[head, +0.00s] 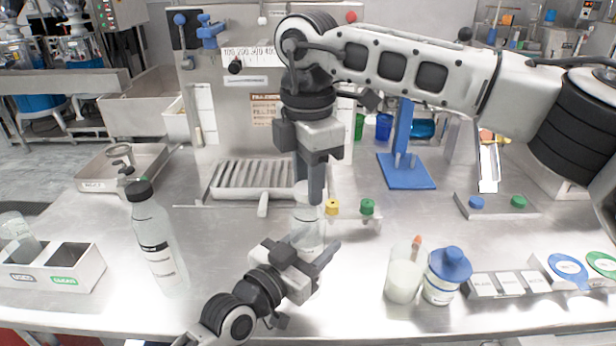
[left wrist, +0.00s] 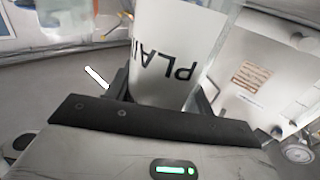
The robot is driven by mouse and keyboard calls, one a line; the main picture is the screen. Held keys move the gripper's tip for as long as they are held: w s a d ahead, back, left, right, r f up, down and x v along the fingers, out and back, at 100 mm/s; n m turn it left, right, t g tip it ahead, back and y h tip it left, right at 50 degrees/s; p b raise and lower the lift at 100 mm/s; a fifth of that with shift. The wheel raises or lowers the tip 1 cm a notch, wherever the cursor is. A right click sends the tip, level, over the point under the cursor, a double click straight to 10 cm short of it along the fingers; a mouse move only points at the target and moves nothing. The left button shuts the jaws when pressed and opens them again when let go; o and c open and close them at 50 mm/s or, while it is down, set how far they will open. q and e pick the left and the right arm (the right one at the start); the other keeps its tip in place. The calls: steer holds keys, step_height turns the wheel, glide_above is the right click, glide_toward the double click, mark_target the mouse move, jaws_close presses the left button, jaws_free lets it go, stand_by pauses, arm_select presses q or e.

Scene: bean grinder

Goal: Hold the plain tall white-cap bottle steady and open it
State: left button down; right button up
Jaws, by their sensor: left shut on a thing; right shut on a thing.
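The plain tall white-cap bottle (head: 307,228) stands upright on the steel table in the middle of the head view. Its label, with the letters "PLAI", fills the top of the left wrist view (left wrist: 175,55). My left gripper (head: 318,258) is shut around the bottle's lower body; its fingers also flank the bottle in the left wrist view (left wrist: 163,97). My right gripper (head: 313,185) points down from above and is shut on the white cap (head: 299,189) at the bottle's top. The right finger partly hides the cap, so whether it is still seated cannot be told.
A tall black-cap bottle (head: 157,245) stands to the left. Yellow (head: 332,206) and green (head: 367,206) caps sit close behind on the right. A white cup (head: 403,279) and a blue-lid jar (head: 446,275) stand front right. A drain tray (head: 255,180) lies behind.

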steer(key=n, duration=0.7)
steer(key=shift+n, duration=0.4)
steer(key=n, duration=1.2)
steer(key=shift+r, duration=0.1)
steer(key=n, duration=2.9)
